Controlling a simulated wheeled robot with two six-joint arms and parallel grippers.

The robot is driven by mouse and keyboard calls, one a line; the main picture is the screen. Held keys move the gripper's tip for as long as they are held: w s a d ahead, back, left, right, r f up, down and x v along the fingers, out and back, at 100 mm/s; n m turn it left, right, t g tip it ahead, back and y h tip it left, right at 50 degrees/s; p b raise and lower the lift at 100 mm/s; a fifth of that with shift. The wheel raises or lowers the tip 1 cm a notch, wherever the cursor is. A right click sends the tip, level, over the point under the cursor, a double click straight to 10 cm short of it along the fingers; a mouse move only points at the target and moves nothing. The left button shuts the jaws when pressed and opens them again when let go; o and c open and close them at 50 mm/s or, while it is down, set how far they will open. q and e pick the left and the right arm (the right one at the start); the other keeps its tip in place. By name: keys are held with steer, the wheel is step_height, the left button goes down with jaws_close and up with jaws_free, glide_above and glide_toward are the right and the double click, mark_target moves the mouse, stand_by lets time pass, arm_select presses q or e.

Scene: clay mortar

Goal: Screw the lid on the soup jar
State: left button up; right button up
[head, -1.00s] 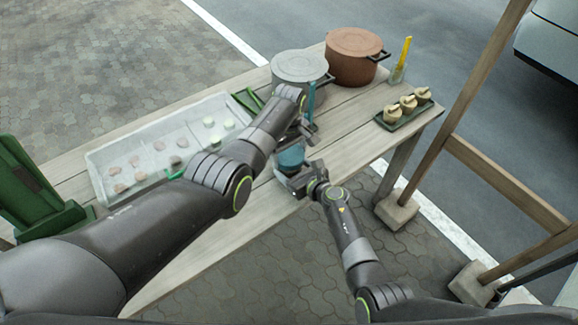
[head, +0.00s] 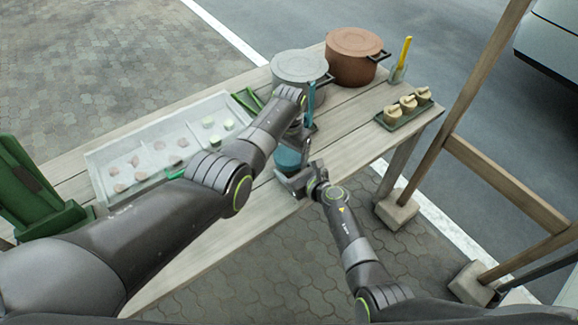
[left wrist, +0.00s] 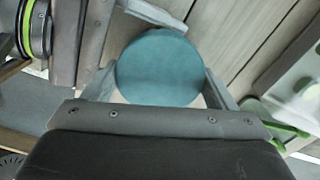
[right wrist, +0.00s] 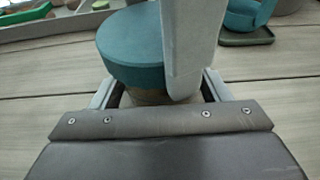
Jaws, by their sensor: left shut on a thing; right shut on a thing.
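The soup jar stands near the table's front edge, mostly hidden in the head view; a pale strip of its body (right wrist: 150,97) shows in the right wrist view. The round teal lid (head: 288,159) is on top of the jar, and fills the middle of the left wrist view (left wrist: 158,65). My left gripper (head: 293,140) reaches down from above and is shut on the lid, a finger at each side. My right gripper (head: 296,182) comes in low from the front and is shut around the jar's body below the lid. The contact between lid and rim is hidden.
A grey pot (head: 299,67) and a brown pot (head: 352,56) stand behind. A sectioned tray (head: 112,158) with food pieces lies left. A small green tray (head: 409,112) with several little pots is at right. A teal vessel (right wrist: 243,12) stands close behind the jar.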

arm_select(q)
steer(key=m, duration=0.6)
steer(key=shift+m, duration=0.3)
steer(key=m, duration=0.4)
steer(key=shift+m, duration=0.4)
steer(key=o, duration=1.1)
steer(key=shift+c, duration=0.2)
step_height(320, 180, up, 12)
arm_select(e)
steer(key=o, duration=1.9)
steer(key=shift+o, duration=0.2)
